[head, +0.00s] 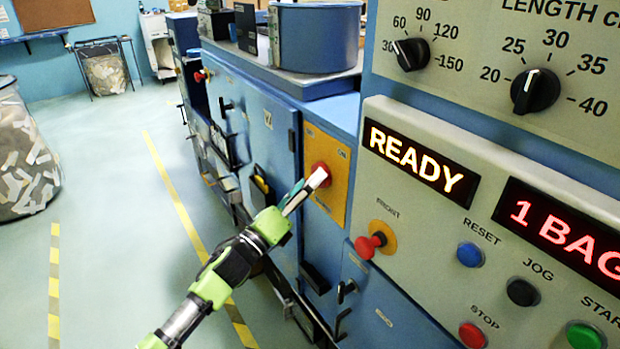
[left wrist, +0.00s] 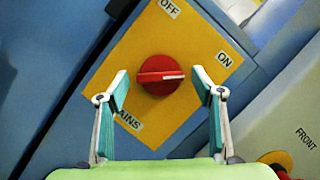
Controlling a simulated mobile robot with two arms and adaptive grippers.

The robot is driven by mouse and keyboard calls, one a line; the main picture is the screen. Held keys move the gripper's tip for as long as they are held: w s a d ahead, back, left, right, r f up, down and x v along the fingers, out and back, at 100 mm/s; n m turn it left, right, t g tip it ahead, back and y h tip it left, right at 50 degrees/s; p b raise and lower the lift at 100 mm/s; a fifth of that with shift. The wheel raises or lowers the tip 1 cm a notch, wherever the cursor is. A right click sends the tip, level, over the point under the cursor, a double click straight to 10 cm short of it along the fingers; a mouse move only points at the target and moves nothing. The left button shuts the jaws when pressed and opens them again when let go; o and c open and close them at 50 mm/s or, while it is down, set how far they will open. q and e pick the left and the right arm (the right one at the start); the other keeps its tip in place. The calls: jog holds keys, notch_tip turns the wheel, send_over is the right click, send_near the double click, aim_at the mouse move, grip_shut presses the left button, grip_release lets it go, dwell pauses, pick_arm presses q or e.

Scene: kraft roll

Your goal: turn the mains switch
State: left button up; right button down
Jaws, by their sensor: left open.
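The mains switch is a red round knob (left wrist: 157,70) with a white pointer line, on a yellow plate (left wrist: 195,35) marked OFF, ON and MAINS. In the left wrist view the pointer lies nearly level and points right, just below the ON label. In the head view the knob (head: 321,167) is partly hidden behind the fingers. My left gripper (head: 306,186) is open in front of it. In the left wrist view its fingertips (left wrist: 159,76) stand either side of the knob, with gaps; I cannot tell how deep they reach. My right gripper is not in view.
A control panel (head: 440,235) with READY display, buttons and a red FRONT knob (head: 370,243) stands close on the right. Blue cabinets (head: 262,110) run back along the machine. The floor (head: 110,230) on the left is clear up to a sack (head: 22,165).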

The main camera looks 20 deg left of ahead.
pick_arm(q)
jog(key=shift+w+d+r, duration=0.15)
jog(key=shift+w, duration=0.3)
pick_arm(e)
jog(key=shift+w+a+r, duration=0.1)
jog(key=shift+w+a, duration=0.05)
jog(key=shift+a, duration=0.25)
pick_arm(q)
jog(key=c, duration=1.1)
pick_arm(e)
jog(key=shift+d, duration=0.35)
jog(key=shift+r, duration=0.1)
